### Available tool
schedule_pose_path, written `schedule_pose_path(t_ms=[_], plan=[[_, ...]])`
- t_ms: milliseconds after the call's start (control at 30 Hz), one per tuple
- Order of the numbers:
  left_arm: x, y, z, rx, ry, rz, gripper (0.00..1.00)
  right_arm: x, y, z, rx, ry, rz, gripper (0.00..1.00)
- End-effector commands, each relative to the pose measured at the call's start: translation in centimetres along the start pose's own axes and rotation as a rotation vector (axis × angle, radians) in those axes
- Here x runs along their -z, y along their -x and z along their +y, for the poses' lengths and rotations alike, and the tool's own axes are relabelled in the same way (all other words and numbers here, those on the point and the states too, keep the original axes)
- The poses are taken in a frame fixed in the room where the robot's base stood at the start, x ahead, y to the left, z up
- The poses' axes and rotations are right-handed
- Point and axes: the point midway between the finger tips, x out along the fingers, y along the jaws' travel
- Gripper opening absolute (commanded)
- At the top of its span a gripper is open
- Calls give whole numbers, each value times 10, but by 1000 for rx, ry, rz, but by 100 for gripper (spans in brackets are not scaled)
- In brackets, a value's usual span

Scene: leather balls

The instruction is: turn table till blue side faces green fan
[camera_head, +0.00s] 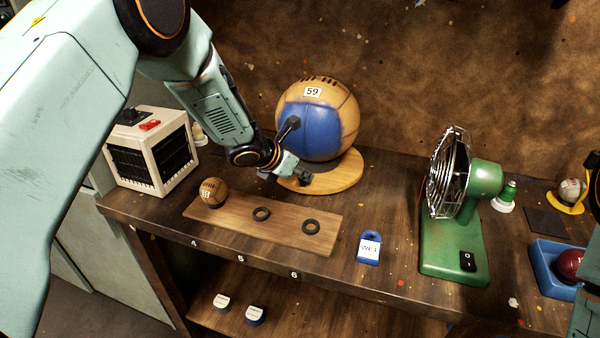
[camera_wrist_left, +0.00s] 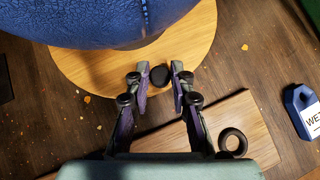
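A large brown leather ball (camera_head: 335,98) with a blue panel (camera_head: 308,130) and a "59" label sits on a round wooden turntable (camera_head: 345,178). The blue panel faces the front and a little left, while the green fan (camera_head: 483,180) stands to the right. The turntable's edge also shows in the left wrist view (camera_wrist_left: 88,80), below the blue panel (camera_wrist_left: 100,22). My left gripper (camera_head: 291,178) is at the turntable's front-left edge. In the left wrist view, its open fingers (camera_wrist_left: 160,72) straddle a black knob (camera_wrist_left: 160,76); narrow gaps seem to show beside it.
A wooden board (camera_head: 262,229) with a small ball (camera_head: 213,192) and two black rings lies in front. A blue "WET" tag (camera_head: 369,248) lies between board and fan. A white heater-like box (camera_head: 150,152) stands left, a blue tray (camera_head: 552,268) right.

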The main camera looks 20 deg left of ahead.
Motion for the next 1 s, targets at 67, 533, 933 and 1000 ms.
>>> schedule_pose_path(t_ms=[67,533,933,1000], plan=[[0,0,0,0,0,0,13,0,0,0,0,0,0,40],[1,0,0,1,0,1,0,0,0,0,0,0,0,40],[0,-1,0,-2,3,1,0,0,-1,0,0,0,0,40],[0,-1,0,-5,5,1,0,0,-2,0,0,0,0,40]])
